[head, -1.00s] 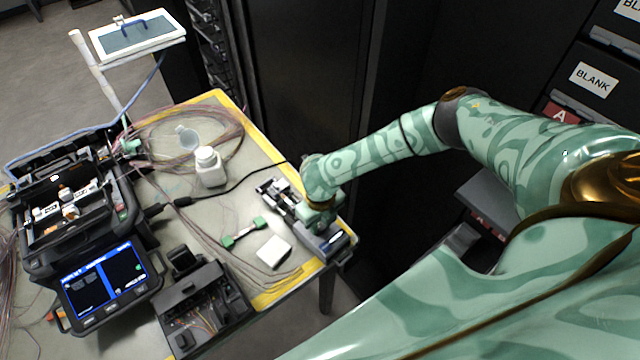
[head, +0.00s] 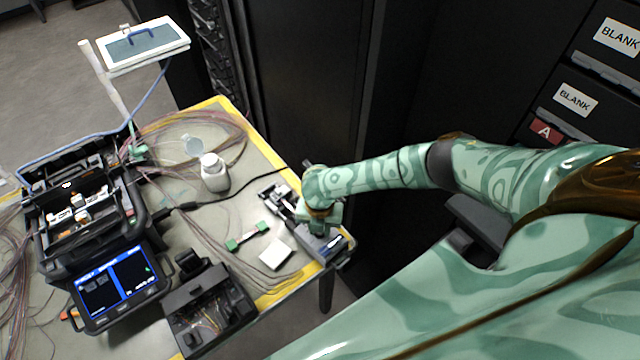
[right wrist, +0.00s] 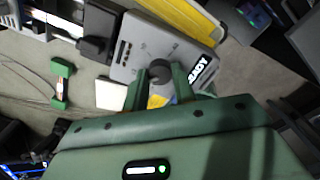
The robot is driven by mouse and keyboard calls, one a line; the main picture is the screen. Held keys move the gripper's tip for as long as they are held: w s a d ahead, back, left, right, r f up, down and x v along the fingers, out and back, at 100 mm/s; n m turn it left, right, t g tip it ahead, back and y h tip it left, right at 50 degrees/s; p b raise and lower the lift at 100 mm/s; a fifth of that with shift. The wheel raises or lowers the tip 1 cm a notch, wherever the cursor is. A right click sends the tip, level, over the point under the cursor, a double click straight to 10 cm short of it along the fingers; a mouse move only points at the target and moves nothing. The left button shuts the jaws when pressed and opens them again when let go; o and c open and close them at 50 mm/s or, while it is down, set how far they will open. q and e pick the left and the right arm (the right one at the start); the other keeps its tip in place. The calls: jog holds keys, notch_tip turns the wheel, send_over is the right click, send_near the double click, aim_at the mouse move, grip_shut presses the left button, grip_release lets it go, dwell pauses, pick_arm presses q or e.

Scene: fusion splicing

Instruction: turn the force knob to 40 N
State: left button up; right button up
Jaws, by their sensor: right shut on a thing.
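The grey device (head: 328,248) sits at the table's right corner. In the right wrist view its grey top (right wrist: 133,52) carries a lit "READY" display (right wrist: 198,69), and a dark round force knob (right wrist: 160,68) stands up from that top. My right gripper (right wrist: 161,84) is shut on the knob, one green finger on each side. In the head view my right gripper (head: 319,225) is over the device and hides the knob. The dial marks near the knob are too small to read. My left gripper is in neither view.
A white pad (head: 276,253) and a green-ended piece (head: 247,237) lie left of the device. A white bottle (head: 214,174), loose fibres and the splicer (head: 90,225) with its lit screen (head: 117,283) stand further left. A dark cabinet (head: 310,80) rises behind the table.

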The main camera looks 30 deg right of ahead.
jog(key=m+p, duration=0.1)
jog(key=m, duration=0.2)
jog(key=shift+r+m+p, duration=0.1)
jog(key=shift+m+p, duration=0.25)
jog(key=shift+m, duration=0.05)
jog(key=m+p, duration=0.1)
jog(key=m, duration=0.2)
jog(key=shift+m, duration=0.3)
jog(key=m+p, duration=0.2)
jog(key=m, duration=0.1)
jog(key=shift+m, duration=0.4)
jog(key=m+p, duration=0.1)
jog(key=m, duration=0.2)
jog(key=shift+m, duration=0.3)
jog(key=m+p, duration=0.1)
jog(key=m, duration=0.2)
jog(key=m+p, duration=0.1)
jog(key=m, duration=0.6)
jog(key=shift+m, duration=2.2)
